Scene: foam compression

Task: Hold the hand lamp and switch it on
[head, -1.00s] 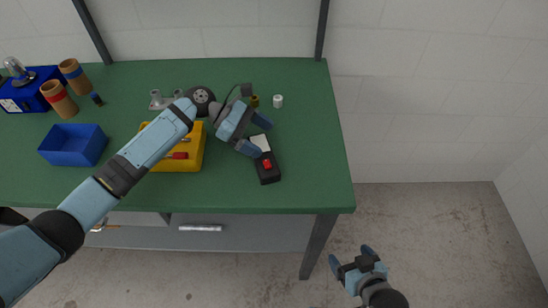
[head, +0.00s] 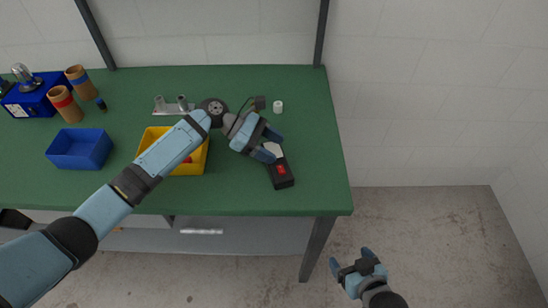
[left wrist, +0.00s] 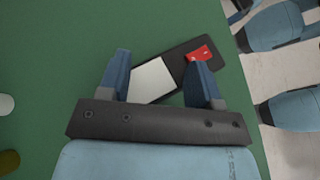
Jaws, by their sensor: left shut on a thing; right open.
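The hand lamp (head: 284,180) is a black box with a white face at its far end and a red switch (head: 281,169) on top. It lies at the right part of the green table; I cannot tell if it is raised. My left gripper (head: 271,146) is shut on the lamp near its white end, and one finger partly hides that face. In the left wrist view the lamp (left wrist: 178,63) sits between the fingers, with the red switch (left wrist: 200,53) beside the right fingertip, uncovered. My right gripper (head: 351,260) is open and empty, beyond the table's front edge.
The green table (head: 315,150) is clear to the right of the lamp. A yellow bin (head: 152,134) stands under my left forearm, and a blue bin (head: 78,150) is further left.

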